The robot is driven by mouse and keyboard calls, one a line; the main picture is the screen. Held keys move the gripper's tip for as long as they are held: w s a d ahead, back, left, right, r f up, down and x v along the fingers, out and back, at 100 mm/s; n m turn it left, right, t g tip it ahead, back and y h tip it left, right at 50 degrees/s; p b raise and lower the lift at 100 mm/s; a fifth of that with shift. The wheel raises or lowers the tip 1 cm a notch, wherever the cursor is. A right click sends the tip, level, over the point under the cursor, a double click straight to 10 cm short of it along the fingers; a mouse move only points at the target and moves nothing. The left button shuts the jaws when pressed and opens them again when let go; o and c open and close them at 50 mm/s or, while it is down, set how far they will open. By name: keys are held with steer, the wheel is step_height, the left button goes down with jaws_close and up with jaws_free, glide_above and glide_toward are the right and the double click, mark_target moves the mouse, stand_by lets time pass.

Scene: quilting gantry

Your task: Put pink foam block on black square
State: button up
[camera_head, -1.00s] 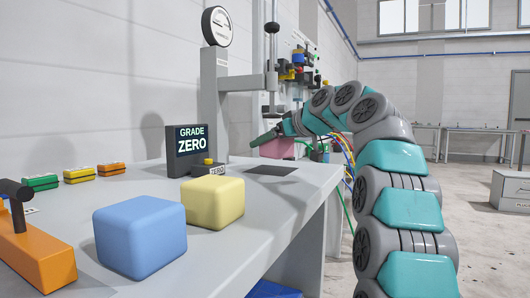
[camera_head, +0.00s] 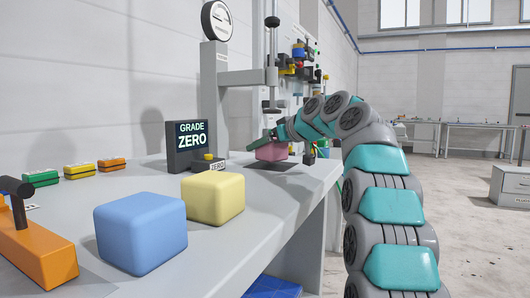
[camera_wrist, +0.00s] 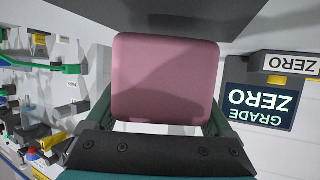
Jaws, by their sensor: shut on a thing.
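The pink foam block (camera_head: 271,151) is in my gripper (camera_head: 262,146), over the black square (camera_head: 274,166) near the table's right edge. I cannot tell whether the block touches the square. In the wrist view the pink foam block (camera_wrist: 166,78) fills the middle, with a finger along each side, so my gripper (camera_wrist: 165,110) is shut on it. Part of the black square is hidden behind the block and gripper in the head view.
A yellow block (camera_head: 213,198) and a blue block (camera_head: 140,231) stand nearer on the table. A display reading "GRADE ZERO" (camera_head: 190,140) and a ZERO button (camera_head: 208,163) are left of the square. A vertical press rod (camera_head: 272,75) hangs above it.

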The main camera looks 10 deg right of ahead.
steer(key=shift+f, duration=0.6)
steer(key=shift+f+b, duration=0.25)
steer(key=shift+b, duration=0.15)
steer(key=o, duration=1)
steer(key=shift+r, duration=0.1)
steer(key=shift+o, duration=0.2)
steer(key=shift+r+p, duration=0.2)
steer(key=shift+p, duration=0.1)
steer(key=v, duration=1.2)
